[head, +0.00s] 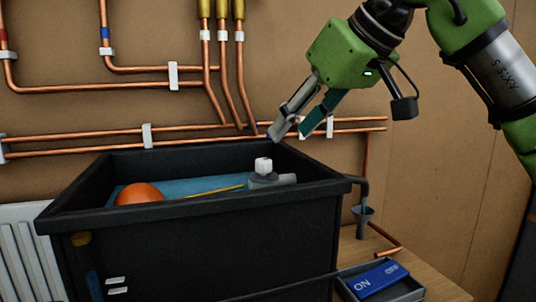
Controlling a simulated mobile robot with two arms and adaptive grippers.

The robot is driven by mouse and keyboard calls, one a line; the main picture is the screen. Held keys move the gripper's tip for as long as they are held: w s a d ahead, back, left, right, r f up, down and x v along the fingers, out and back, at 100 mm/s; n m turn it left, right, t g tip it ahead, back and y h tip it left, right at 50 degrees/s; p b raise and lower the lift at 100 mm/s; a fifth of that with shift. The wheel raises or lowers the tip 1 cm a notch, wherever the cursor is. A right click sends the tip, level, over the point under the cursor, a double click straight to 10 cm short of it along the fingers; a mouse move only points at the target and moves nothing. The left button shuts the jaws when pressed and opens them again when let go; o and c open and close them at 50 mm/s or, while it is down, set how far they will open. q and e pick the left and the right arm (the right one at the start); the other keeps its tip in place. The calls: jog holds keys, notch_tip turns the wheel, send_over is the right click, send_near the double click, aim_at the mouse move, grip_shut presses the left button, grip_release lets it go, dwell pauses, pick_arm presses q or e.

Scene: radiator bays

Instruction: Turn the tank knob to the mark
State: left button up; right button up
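A black open-topped tank (195,245) stands in the middle. Inside it, a small white knob (263,164) sits upright on a grey valve body (268,180) near the right inner wall. A yellow rod (215,191) runs from the valve toward an orange ball (139,194). I cannot make out a mark on or around the knob. My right gripper (287,134) points down and left, above the tank's back right rim. Its fingers are parted and empty, above and a little right of the knob, not touching it. My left gripper is not in view.
Copper pipes (80,143) run along the tan wall behind the tank. A bent outlet pipe leads to a small grey funnel (363,219) at the right. A blue ON/OFF block (374,280) lies in a dark tray. A white radiator (25,255) stands at the left.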

aim_at(265, 159)
jog(key=x, duration=0.4)
jog(key=p+x, duration=0.1)
jog(key=x, duration=0.4)
jog(key=shift+a+r, duration=0.2)
jog(key=shift+a, duration=0.05)
jog(key=shift+w+a+f, duration=0.15)
jog(key=shift+w+f, duration=0.2)
jog(key=shift+f, duration=0.15)
grip_shut()
